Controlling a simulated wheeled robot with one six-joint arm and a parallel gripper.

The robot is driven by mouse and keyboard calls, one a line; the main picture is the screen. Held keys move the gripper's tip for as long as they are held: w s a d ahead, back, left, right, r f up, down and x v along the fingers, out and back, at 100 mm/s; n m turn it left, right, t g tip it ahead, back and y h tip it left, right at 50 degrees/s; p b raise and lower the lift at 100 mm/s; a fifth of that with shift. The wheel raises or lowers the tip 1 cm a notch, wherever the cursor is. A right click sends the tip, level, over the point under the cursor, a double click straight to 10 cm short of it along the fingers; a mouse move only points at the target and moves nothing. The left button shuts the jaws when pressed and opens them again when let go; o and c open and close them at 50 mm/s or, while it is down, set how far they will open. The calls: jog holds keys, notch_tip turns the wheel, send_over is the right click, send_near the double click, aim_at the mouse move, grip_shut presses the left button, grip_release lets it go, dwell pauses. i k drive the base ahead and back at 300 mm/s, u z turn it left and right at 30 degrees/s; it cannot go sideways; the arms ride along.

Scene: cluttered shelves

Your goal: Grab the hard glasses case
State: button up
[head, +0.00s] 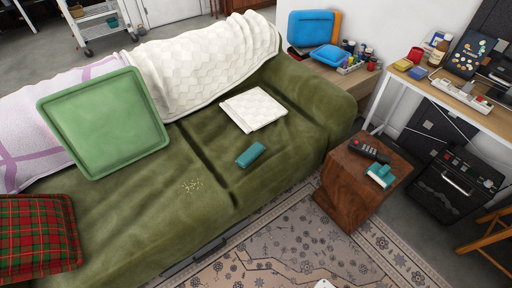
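A teal, rounded, oblong case (250,155), which looks like the hard glasses case, lies on the front part of the green sofa's right seat cushion. It is closed and lies at a slant, with nothing touching it but the seat. My gripper cannot be made out in the head view. A small white piece (323,284) shows at the bottom edge, too cut off to identify.
A wooden side table (347,183) holds a remote (369,151) and a teal-and-white item (381,175). The patterned rug (300,245) in front looks mostly clear.

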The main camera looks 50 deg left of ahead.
aim_at(246, 158)
jog(key=u, duration=0.35)
jog(key=i, duration=0.7)
jog(key=u, duration=1.2)
jog(key=i, duration=0.6)
jog(key=u, duration=0.55)
